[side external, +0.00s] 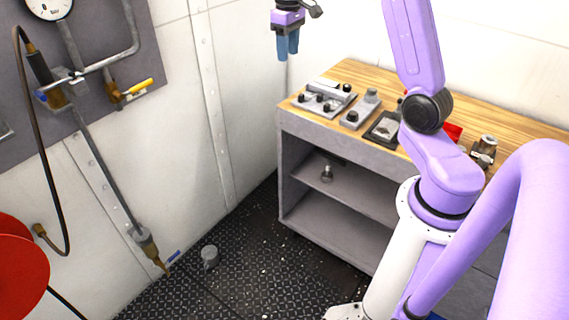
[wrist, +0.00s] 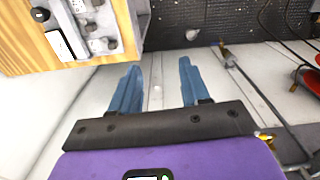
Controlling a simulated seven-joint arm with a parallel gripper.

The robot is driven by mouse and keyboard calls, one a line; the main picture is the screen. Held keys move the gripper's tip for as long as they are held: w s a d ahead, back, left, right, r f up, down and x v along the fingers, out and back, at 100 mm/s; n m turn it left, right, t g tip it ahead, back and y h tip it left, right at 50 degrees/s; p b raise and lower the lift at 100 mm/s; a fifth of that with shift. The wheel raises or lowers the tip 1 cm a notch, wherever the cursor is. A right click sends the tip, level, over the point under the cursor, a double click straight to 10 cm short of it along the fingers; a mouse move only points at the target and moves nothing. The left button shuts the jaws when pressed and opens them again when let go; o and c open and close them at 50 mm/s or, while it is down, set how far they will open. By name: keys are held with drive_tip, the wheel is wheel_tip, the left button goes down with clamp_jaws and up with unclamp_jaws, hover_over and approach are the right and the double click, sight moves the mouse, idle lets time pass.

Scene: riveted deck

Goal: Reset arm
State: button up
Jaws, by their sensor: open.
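My gripper (side external: 288,46) is at the top of the side external view, raised well above and to the left of the wooden-topped bench (side external: 470,98). Its two blue fingers point down and stand a little apart, with nothing between them. In the wrist view my gripper (wrist: 156,88) shows two blue fingers spread wide, with the pale wall behind the gap. My purple arm rises at the right of the side external view and covers part of the bench.
Grey control boxes with black knobs (side external: 325,98) sit on the bench's left end. A small grey cup-like thing (side external: 209,256) stands on the dark floor plate (side external: 240,285). Pipes, a gauge (side external: 49,5) and a red reel (side external: 20,265) line the left wall.

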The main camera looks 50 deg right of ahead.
drive_tip(key=s+a+n, duration=0.3)
drive_tip(key=s+a, duration=0.3)
drive_tip(key=a, duration=0.4)
drive_tip(key=s+a+n, duration=0.3)
drive_tip(key=s+a, duration=0.4)
drive_tip(key=a, duration=0.3)
drive_tip(key=s+a+f+n, duration=0.1)
drive_tip(key=s+f+n, duration=0.1)
drive_tip(key=s, duration=0.8)
drive_tip(key=s+a+f+n, duration=0.1)
drive_tip(key=s+f+n, duration=0.1)
drive_tip(key=s, duration=0.8)
drive_tip(key=shift+a+f+n, duration=0.2)
drive_tip(key=shift+a+n, duration=0.1)
drive_tip(key=shift+n, duration=0.6)
